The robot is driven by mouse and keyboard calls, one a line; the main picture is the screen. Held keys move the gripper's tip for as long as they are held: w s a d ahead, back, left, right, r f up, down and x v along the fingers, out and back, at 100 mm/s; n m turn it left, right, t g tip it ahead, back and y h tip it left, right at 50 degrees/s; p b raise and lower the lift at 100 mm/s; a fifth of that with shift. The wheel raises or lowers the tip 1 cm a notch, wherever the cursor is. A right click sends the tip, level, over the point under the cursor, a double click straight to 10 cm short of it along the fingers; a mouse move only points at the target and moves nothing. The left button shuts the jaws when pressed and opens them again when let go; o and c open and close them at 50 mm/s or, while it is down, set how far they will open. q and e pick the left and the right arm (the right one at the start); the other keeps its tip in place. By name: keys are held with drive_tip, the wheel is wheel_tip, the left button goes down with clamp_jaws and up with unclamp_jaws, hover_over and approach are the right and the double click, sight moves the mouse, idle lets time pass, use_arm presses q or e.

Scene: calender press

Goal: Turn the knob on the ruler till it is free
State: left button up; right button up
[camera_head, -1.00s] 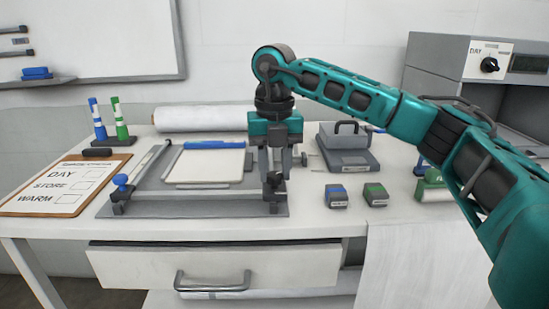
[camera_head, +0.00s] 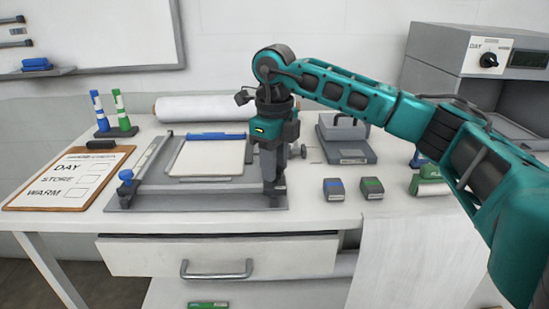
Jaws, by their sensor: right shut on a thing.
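The ruler (camera_head: 190,190) is a grey bar lying along the front of a grey flat board (camera_head: 200,207). A blue knob (camera_head: 126,176) stands at its left end. My right gripper (camera_head: 272,190) points down at the ruler's right end and is shut on the dark knob there. The fingers and wrist hide most of that knob, so I cannot tell how loose it is. A cream sheet with a blue top edge (camera_head: 215,136) lies on the board behind the ruler. My left gripper is out of view.
A clipboard (camera_head: 65,182) lies at left, with blue and green markers (camera_head: 118,110) behind it. A white roll (camera_head: 200,108) lies at the back. Two small blocks (camera_head: 334,190) and a grey handled box (camera_head: 345,140) stand right of my gripper. The drawer (camera_head: 220,256) below is shut.

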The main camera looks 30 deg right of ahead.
drive_tip(key=shift+n, duration=0.9)
drive_tip(key=o, duration=1)
drive_tip(key=shift+o, duration=0.2)
drive_tip(key=shift+r, duration=0.1)
wheel_tip(320, 180, up, 13)
drive_tip(key=p, duration=0.2)
drive_tip(key=shift+s+f, duration=0.1)
drive_tip(key=shift+f, duration=0.1)
